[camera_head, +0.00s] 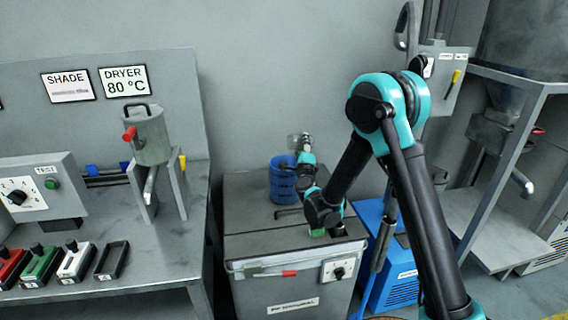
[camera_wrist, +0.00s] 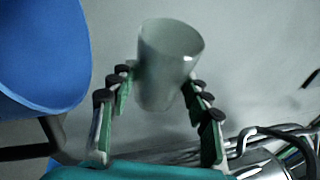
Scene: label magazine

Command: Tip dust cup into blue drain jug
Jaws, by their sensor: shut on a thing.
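A pale, translucent dust cup (camera_wrist: 168,70) sits between the fingers of my gripper (camera_wrist: 160,95) in the wrist view. The green-and-black finger pads press on both sides of it. Its wide rim faces the top of that view; I cannot see what is inside. In the head view the cup (camera_head: 296,141) is small, above and just right of the blue drain jug (camera_head: 283,183). The jug stands on the grey cabinet top. In the wrist view the jug (camera_wrist: 40,50) is large at the upper left, apart from the cup.
The grey cabinet (camera_head: 255,235) has a red-handled lever and a dial on its front. A workbench with a hopper (camera_head: 151,137) and several coloured slides stands at left. A blue machine (camera_head: 390,265) and a metal frame (camera_head: 510,160) stand at right.

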